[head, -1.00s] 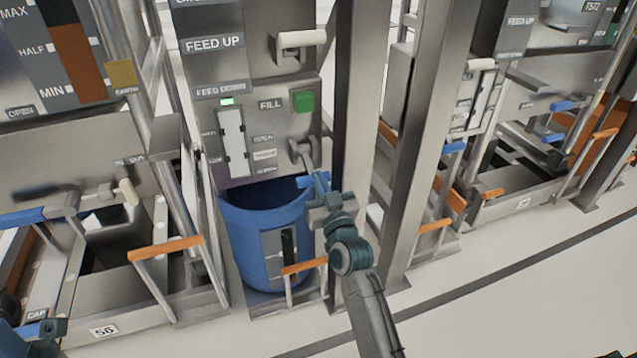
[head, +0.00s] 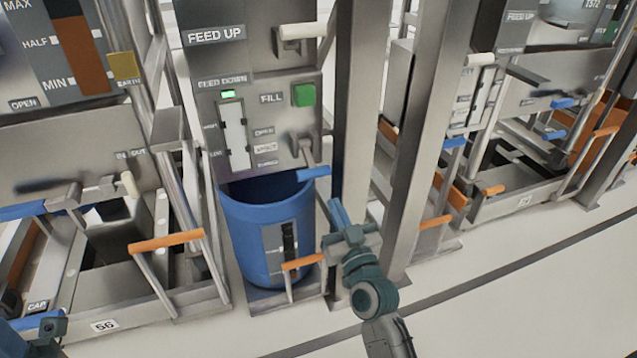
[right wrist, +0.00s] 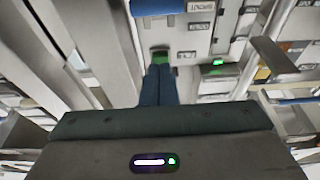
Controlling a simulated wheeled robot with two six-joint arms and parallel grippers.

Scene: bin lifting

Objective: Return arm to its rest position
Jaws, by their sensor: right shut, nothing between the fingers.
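My right gripper (head: 339,211) is shut and empty in the head view. It is in front of the steel post, just right of the blue bin, and apart from the machine's panel. Its shut blue fingers (right wrist: 158,85) also show in the right wrist view, pointing towards the panel. My left arm shows only as a small part at the lower left corner of the head view; its gripper is not visible.
A blue bin (head: 262,228) stands upright under the panel with the green button (head: 303,95). A blue-tipped lever (head: 313,173) is above the bin's rim. An orange handle (head: 303,261) is in front of the bin. Open floor (head: 500,300) lies to the right.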

